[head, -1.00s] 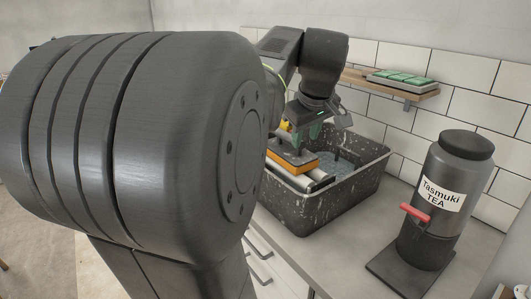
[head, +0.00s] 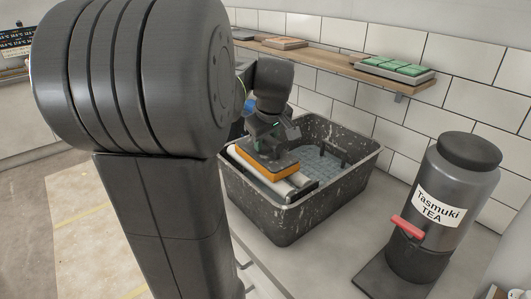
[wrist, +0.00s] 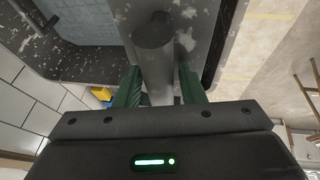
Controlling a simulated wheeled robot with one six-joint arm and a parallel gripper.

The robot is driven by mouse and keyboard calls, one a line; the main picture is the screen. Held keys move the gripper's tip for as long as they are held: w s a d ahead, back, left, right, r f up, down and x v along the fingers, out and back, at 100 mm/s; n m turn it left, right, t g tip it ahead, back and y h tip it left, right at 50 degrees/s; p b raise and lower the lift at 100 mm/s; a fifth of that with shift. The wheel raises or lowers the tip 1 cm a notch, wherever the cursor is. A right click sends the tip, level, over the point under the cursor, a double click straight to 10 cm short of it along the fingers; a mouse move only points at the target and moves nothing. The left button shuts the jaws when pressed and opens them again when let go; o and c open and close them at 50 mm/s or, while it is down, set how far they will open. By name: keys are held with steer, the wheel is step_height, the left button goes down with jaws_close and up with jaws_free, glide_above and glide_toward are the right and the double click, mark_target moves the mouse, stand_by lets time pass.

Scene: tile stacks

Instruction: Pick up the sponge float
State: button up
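The sponge float (head: 270,172), with an orange sponge layer under a dark grey plate, lies on the light rollers across the near left part of the black wash tub (head: 300,223). My gripper (head: 267,146) is down at its top, and its fingertips are largely hidden in the head view. In the wrist view, the two green fingers of my gripper (wrist: 160,84) stand apart, on either side of a long grey part of the float (wrist: 162,68). I see no clear sign that they are squeezing it.
The tub's right part holds a bluish grid (head: 318,160). A black Tasmuki tea canister (head: 455,170) with a red lever stands right of the tub. Above, a wall shelf (head: 345,65) bears green tiles (head: 393,66). Bare worktop (head: 330,245) lies between tub and canister.

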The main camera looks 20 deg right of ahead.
jaws_close()
steer(key=shift+r, duration=0.15)
step_height(320, 180, up, 10)
steer(key=shift+f, duration=0.1)
stand_by(0.3)
steer(key=c, duration=0.6)
jaws_free()
steer(key=shift+c, duration=0.2)
